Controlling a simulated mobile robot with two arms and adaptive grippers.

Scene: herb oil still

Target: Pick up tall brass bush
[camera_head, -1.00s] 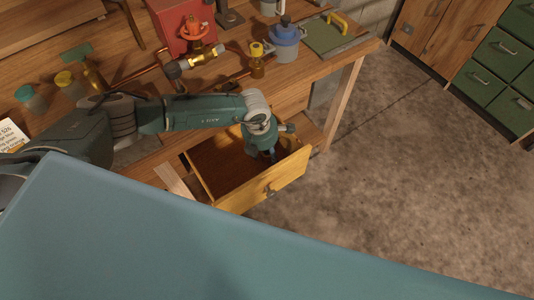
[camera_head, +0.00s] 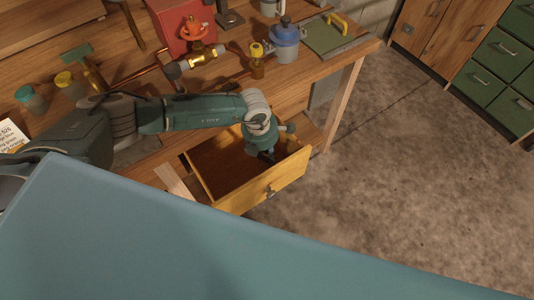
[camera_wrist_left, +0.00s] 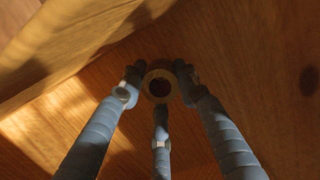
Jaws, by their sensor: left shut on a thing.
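The open wooden drawer (camera_head: 226,180) hangs out under the bench front. My left gripper (camera_head: 267,157) points down into it near its right side. In the left wrist view the fingers of this gripper (camera_wrist_left: 160,95) close around a round bush (camera_wrist_left: 160,72), seen end-on as a tan ring with a dark hole. The bush is between the fingertips, above or on the drawer's wooden floor; its height cannot be told. In the head view the bush is hidden by the gripper and arm.
On the bench are a red box (camera_head: 178,22), a brass valve fitting (camera_head: 204,57), a small yellow-capped bottle (camera_head: 257,62), a blue-lidded jar (camera_head: 285,42) and a green board (camera_head: 330,35). The drawer front (camera_head: 270,187) stands close by the gripper. The floor at right is clear.

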